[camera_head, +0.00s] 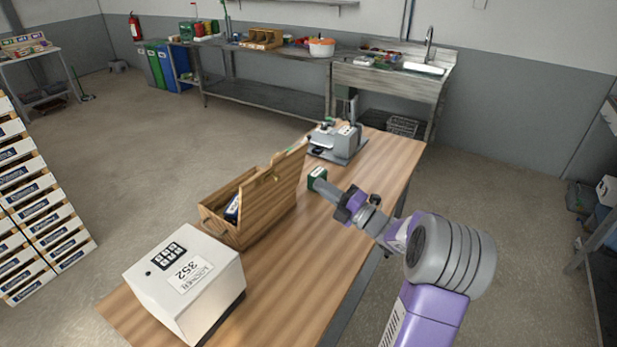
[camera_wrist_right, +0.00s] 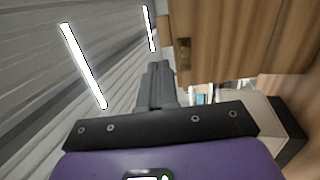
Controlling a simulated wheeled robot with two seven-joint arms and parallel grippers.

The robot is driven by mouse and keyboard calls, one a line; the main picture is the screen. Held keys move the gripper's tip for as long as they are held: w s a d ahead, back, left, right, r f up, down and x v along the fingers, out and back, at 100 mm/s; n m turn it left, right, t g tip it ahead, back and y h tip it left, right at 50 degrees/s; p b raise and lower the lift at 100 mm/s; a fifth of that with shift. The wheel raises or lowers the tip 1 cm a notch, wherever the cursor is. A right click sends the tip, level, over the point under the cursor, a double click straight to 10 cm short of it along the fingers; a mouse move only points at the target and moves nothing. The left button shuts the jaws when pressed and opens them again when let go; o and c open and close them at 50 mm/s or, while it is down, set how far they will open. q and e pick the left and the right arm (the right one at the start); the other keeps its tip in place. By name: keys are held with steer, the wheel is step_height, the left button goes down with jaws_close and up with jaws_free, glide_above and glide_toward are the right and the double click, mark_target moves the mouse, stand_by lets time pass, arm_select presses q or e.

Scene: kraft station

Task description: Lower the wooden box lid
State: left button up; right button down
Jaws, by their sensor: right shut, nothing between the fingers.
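The wooden box (camera_head: 235,232) stands on the table behind the white box. Its lid (camera_head: 288,185) is raised, standing up steeply along the box's right side. A dark item (camera_head: 233,208) shows inside the open box. My right gripper (camera_head: 324,188) is shut and empty, to the right of the raised lid. In the right wrist view, the shut fingers (camera_wrist_right: 157,75) point up beside a wooden panel (camera_wrist_right: 235,40), which looks like the lid, with a small brass fitting (camera_wrist_right: 183,55). I cannot tell whether the fingers touch it. My left gripper is not in view.
A white box (camera_head: 185,285) labelled 352 stands at the table's near left end. A small green item (camera_head: 317,177) is by my fingertips. A grey device (camera_head: 338,143) stands at the far end. The table's front right surface (camera_head: 290,290) is clear.

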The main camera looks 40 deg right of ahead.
mark_target(279, 157)
steer(key=p+x, duration=0.1)
steer(key=x, duration=1.1)
steer(key=shift+w+p, duration=0.1)
steer(key=shift+p, duration=0.25)
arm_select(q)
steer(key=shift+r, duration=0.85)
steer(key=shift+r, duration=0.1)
